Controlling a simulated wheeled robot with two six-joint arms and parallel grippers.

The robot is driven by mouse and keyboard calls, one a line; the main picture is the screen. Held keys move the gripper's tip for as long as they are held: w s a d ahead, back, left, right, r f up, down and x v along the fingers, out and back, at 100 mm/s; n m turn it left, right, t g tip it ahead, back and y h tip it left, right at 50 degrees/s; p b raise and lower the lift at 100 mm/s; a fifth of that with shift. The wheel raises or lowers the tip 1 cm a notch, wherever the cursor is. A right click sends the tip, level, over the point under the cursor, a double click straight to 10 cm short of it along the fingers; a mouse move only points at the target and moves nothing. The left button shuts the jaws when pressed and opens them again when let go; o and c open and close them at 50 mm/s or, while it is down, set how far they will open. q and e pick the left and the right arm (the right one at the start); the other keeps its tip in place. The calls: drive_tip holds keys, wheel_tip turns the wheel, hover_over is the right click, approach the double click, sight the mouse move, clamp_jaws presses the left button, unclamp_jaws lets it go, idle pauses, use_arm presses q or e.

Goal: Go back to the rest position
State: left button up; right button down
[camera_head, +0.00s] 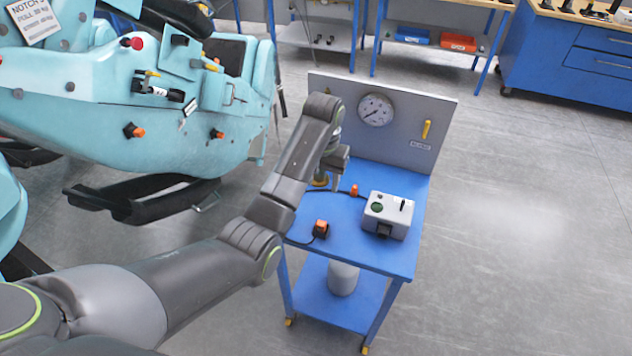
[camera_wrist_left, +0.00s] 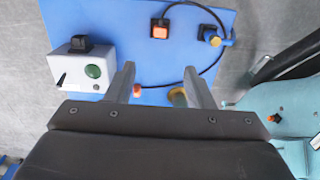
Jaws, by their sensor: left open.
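My left gripper (camera_head: 337,183) is above the left part of the blue cart's top (camera_head: 404,250) in the head view, with its fingers pointing down. In the left wrist view its two fingers (camera_wrist_left: 160,85) are spread apart with nothing between the tips. An orange-tipped part (camera_head: 354,190) and a brass-coloured piece (camera_head: 320,181) are close to the fingers, partly hidden by them in the wrist view. My right gripper is in neither view.
A grey control box (camera_head: 388,215) with a green button and an orange-ended connector (camera_head: 321,229) on a black cable sit on the cart. A panel with a gauge (camera_head: 375,110) rises behind. The teal coaster car (camera_head: 100,110) stands left. Floor to the right is clear.

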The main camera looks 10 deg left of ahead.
use_arm(q)
drive_tip(key=shift+r, duration=0.35)
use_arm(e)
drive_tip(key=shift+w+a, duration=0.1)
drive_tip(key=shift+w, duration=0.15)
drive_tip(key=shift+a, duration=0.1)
